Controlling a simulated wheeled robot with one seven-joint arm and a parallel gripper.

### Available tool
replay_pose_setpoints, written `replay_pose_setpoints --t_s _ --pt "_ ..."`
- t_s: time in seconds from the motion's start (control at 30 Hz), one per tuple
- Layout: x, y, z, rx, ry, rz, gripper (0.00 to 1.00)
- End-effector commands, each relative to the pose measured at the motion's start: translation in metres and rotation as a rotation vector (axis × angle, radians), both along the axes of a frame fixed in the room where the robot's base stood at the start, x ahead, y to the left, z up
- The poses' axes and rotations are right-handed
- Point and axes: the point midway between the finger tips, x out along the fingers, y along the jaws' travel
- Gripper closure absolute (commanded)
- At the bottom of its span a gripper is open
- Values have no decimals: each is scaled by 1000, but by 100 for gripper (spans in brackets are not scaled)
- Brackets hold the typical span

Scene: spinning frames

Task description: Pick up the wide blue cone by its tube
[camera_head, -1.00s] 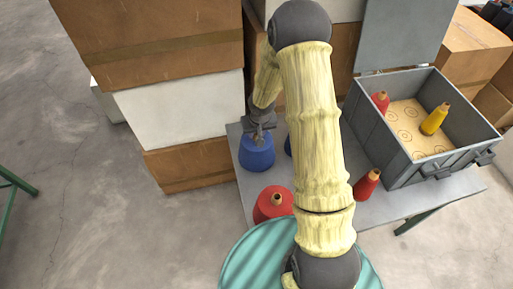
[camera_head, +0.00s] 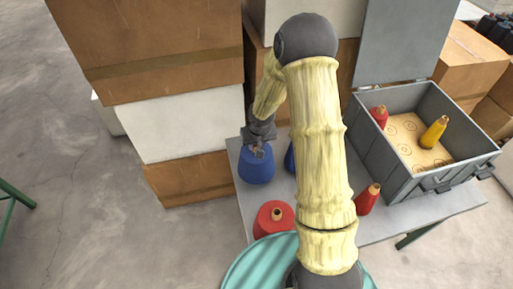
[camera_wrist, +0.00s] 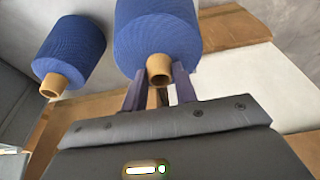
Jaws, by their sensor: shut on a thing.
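The wide blue cone (camera_head: 256,169) stands upright at the left end of the grey table in the head view. My gripper (camera_head: 258,149) is over its top, shut on its tube. In the wrist view, the cone (camera_wrist: 158,28) points its tan tube (camera_wrist: 159,69) at the camera, with my gripper's two fingers (camera_wrist: 158,88) on either side of the tube. A second blue cone (camera_wrist: 72,45) with a tan tube is apart from it at the left of the wrist view. In the head view it is mostly hidden behind my arm (camera_head: 289,158).
A large red cone (camera_head: 268,224) and a slimmer red cone (camera_head: 366,202) stand on the table (camera_head: 420,211). An open grey crate (camera_head: 378,150) at right holds a red and a yellow cone. Stacked boxes (camera_head: 180,130) rise close behind and left of the blue cone.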

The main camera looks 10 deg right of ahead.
Motion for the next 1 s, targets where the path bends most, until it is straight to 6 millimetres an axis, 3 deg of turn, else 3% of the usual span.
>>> replay_pose_setpoints --t_s 0.2,0.43,0.6,1.0 --pt "2 -1 42 1 -8 -3 100" --pt "2 -1 75 0 -7 -2 100" --pt "1 0 85 0 -4 0 100" --pt "1 0 85 0 -4 1 100"
